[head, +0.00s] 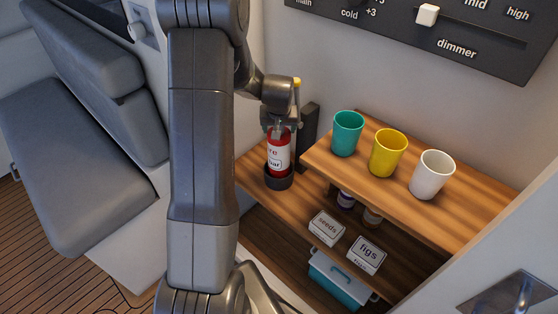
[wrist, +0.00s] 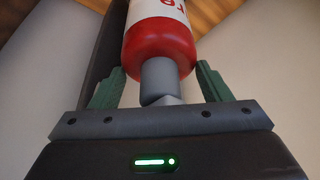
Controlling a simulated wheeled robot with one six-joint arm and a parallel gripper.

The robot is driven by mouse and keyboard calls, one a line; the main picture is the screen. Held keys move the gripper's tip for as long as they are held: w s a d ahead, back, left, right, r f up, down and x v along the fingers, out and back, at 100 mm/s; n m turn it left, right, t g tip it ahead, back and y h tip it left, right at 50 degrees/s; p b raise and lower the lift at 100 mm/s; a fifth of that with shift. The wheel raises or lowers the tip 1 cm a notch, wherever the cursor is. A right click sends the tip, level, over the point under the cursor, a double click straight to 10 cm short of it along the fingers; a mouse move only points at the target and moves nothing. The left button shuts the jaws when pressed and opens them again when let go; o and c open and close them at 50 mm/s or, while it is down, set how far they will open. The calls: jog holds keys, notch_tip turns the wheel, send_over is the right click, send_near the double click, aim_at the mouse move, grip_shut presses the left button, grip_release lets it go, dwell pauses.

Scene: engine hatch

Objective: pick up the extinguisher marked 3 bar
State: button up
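The extinguisher (head: 279,152) is a red bottle with a white label, standing upright in a dark ring holder (head: 278,182) on the wooden shelf. The label shows "re" and, in a small box, "bar"; the figure before it is not legible. My gripper (head: 277,122) is at its top, which it partly hides in the head view. In the wrist view, the green fingers of my gripper (wrist: 160,85) stand apart, one on each side of the grey neck of the extinguisher (wrist: 160,45). A gap shows between the neck and each finger.
A teal cup (head: 347,133), a yellow cup (head: 387,152) and a white cup (head: 431,174) stand on the raised shelf to the right. Below are boxes marked seeds (head: 327,228) and figs (head: 366,254). A dark upright bracket (head: 310,124) stands close behind the extinguisher.

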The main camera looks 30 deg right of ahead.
jog(key=c, duration=1.1)
jog(key=shift+w+r, duration=0.1)
jog(key=shift+r, duration=0.05)
